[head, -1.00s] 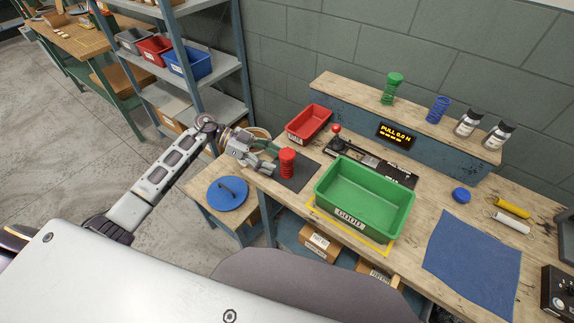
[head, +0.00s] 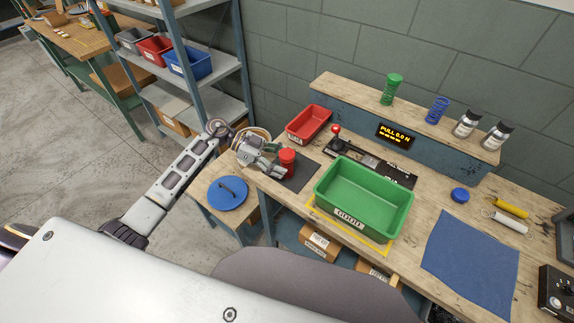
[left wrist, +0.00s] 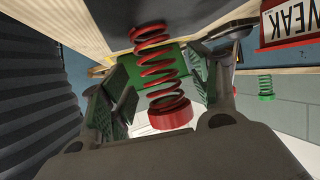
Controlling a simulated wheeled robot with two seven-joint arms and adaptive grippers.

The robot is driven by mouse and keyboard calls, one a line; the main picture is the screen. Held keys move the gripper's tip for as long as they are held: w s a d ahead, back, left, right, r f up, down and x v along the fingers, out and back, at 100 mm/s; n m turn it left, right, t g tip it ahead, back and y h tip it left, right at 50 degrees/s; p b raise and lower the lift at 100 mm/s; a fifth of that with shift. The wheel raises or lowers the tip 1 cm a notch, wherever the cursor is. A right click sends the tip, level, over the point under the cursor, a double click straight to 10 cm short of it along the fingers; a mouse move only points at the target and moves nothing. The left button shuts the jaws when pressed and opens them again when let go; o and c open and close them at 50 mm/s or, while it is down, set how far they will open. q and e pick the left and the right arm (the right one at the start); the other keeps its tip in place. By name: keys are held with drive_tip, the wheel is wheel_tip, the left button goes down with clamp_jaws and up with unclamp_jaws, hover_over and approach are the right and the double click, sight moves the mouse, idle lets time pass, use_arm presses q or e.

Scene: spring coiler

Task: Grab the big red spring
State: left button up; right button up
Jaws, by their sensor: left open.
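The big red spring (head: 287,158) stands upright on a dark mat (head: 303,178) at the left end of the workbench. In the left wrist view the red spring (left wrist: 157,72) shows its coils and thick red cap between the two fingers. My left gripper (head: 274,160) is open beside the spring, with a finger on either side of it. The left wrist view shows gaps between the left gripper's (left wrist: 160,92) green-padded fingers and the coils. The spring's lower part is partly hidden in the head view. My right gripper is not in view.
A green bin (head: 363,198) stands right of the mat, and a red bin (head: 308,124) stands behind it. A lever device (head: 345,150) lies close behind. Green (head: 392,90) and blue (head: 437,110) springs stand on the raised shelf. A blue cloth (head: 470,255) lies right.

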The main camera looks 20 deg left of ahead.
use_arm(q)
drive_tip(key=shift+x, duration=0.75)
drive_tip(key=shift+d+f, duration=0.15)
drive_tip(key=shift+d, duration=0.15)
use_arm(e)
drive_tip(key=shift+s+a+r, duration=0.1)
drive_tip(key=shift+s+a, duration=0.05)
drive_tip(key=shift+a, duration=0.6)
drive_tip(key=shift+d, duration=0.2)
